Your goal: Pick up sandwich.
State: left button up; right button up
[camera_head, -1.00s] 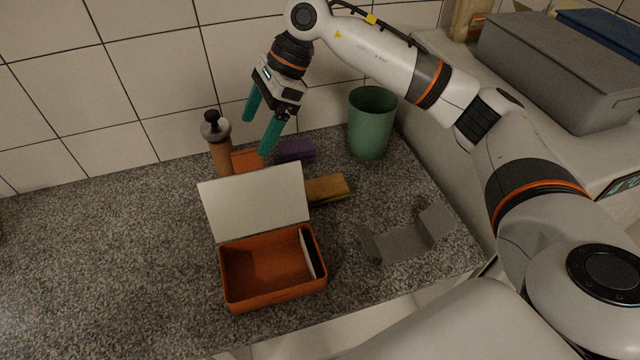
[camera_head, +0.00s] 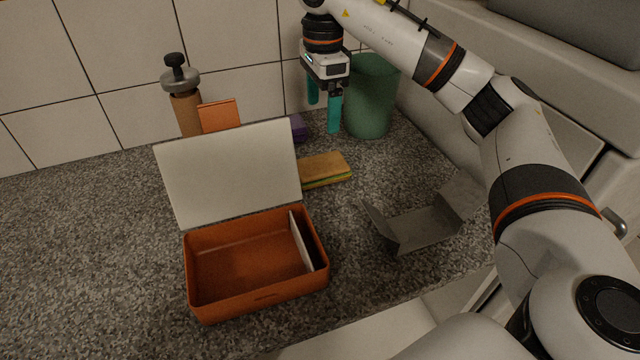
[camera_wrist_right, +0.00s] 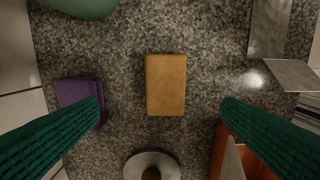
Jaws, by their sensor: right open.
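The sandwich (camera_head: 326,168), brown on top with a yellow-green layer at its side, lies flat on the counter just behind and right of the orange lunch box. In the right wrist view the sandwich (camera_wrist_right: 166,85) lies between and beyond the fingertips, apart from both. My right gripper (camera_head: 323,112) is open and empty, pointing down above the counter behind the sandwich. Its teal fingers also show in the right wrist view (camera_wrist_right: 163,108). The left gripper is not in view.
An open orange lunch box (camera_head: 240,262) with a raised white lid stands in front. A green cup (camera_head: 372,100) is close beside the gripper. A purple block (camera_head: 299,128), a pepper mill (camera_head: 184,100) and a grey bracket-like holder (camera_head: 425,228) stand around. The left counter is clear.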

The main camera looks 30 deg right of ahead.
send_over(325, 163)
jog(key=w, duration=0.1)
notch_tip(325, 163, down, 6)
jog(key=shift+f+b, duration=0.1)
jog(key=shift+b, duration=0.2)
jog(key=f, duration=0.2)
jog(key=s+f, duration=0.1)
jog(key=f, duration=0.1)
jog(key=shift+f, duration=0.85)
jog(key=c, duration=1.2)
